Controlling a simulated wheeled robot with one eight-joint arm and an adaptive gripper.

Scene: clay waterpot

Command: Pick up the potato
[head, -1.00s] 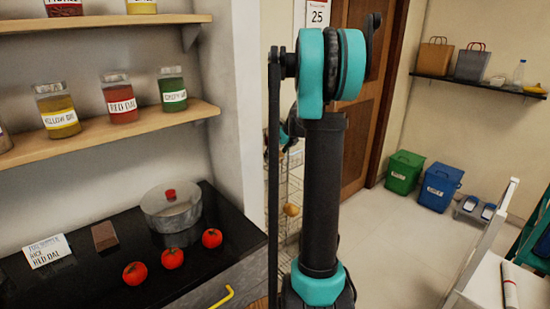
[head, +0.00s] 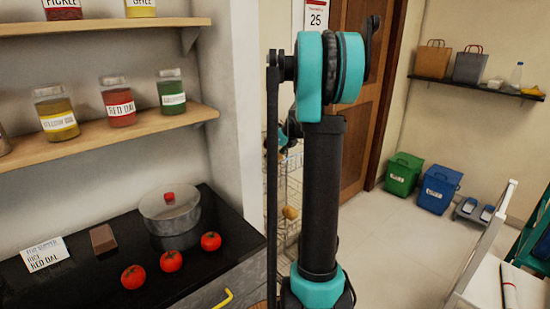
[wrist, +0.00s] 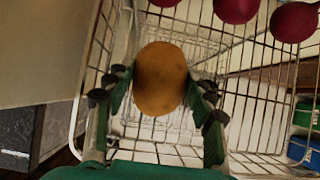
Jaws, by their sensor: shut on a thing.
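The potato (wrist: 160,76) is a rounded yellow-brown thing in the middle of the wrist view. My gripper (wrist: 161,93) has its green and dark fingers on both sides of the potato and is shut on it. Wire mesh of a basket (wrist: 255,92) lies behind and around the potato; I cannot tell whether the potato touches it. In the head view my arm hides most of the gripper. A small brownish round thing (head: 290,212) shows in the wire rack (head: 291,185) there; I cannot tell whether it is a potato.
Dark red round vegetables (wrist: 293,21) are at the top of the wrist view, close to the gripper. A wooden door (head: 365,120) stands behind. Open floor (head: 395,240) lies at right.

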